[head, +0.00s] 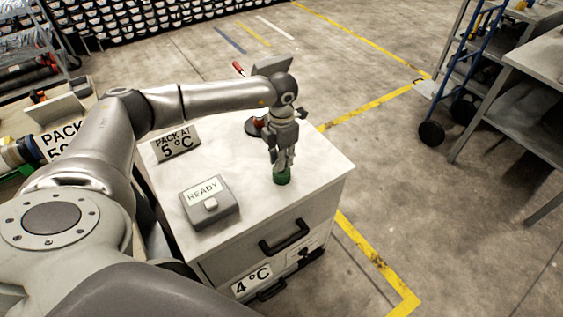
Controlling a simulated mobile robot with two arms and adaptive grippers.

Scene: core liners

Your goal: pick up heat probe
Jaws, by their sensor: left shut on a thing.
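My left gripper (282,158) points down over the front right part of the white cabinet top. It is shut on a small green cylindrical thing (282,178), of which only the lower part shows below the fingers. This thing stands at or very close to the cabinet top; I cannot tell whether it touches. I cannot tell from its visible part whether it is the heat probe. A dark thing with a red part (257,124) stands behind the gripper, partly hidden by my arm. My right gripper is not in view.
The white cabinet (322,172) has a grey box marked READY (209,201) and a sign reading PACK AT 5 °C (175,143) on top. A red-handled thing (238,68) shows behind my arm. A hand truck (432,132) and grey benches stand at the right.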

